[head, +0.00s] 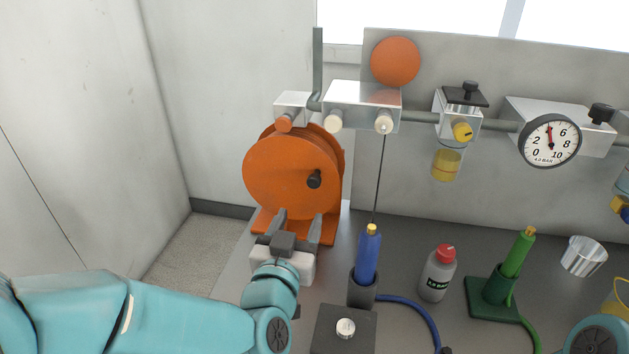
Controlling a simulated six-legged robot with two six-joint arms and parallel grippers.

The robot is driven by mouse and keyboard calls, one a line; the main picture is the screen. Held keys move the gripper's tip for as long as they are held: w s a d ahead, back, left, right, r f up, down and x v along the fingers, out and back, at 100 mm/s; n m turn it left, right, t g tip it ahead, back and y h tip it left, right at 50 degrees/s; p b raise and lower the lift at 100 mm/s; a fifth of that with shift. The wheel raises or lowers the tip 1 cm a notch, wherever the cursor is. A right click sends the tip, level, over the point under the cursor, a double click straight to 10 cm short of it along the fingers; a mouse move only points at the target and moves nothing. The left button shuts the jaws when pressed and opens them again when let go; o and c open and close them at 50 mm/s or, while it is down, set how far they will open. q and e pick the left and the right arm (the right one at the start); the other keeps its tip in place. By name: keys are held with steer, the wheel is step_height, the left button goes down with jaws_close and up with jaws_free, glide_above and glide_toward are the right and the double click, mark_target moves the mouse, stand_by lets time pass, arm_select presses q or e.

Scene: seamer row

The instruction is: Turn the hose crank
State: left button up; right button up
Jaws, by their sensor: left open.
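The hose reel (275,172) is an orange drum on an orange base at the left end of the bench. Its crank shows as a short black knob (314,179) on the right part of the drum's front face. My left gripper (298,222) is in front of and below the reel, its two grey fingers pointing up toward it. It is open, and nothing shows between the fingertips. The fingers are below the black knob and appear apart from it. They hide part of the reel's base. My right gripper is not visible.
A blue torch-like tool (368,256) stands in a dark holder right of the left gripper, with a thin cable above. A grey bottle (437,274), green tool (518,252) and metal cup (583,257) stand farther right. A pipe with a gauge (550,141) runs above.

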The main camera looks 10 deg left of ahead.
mark_target(313, 185)
arm_select(q)
steer(key=w+p, duration=0.2)
steer(key=w, duration=1)
steer(key=shift+w, duration=0.55)
jaws_close()
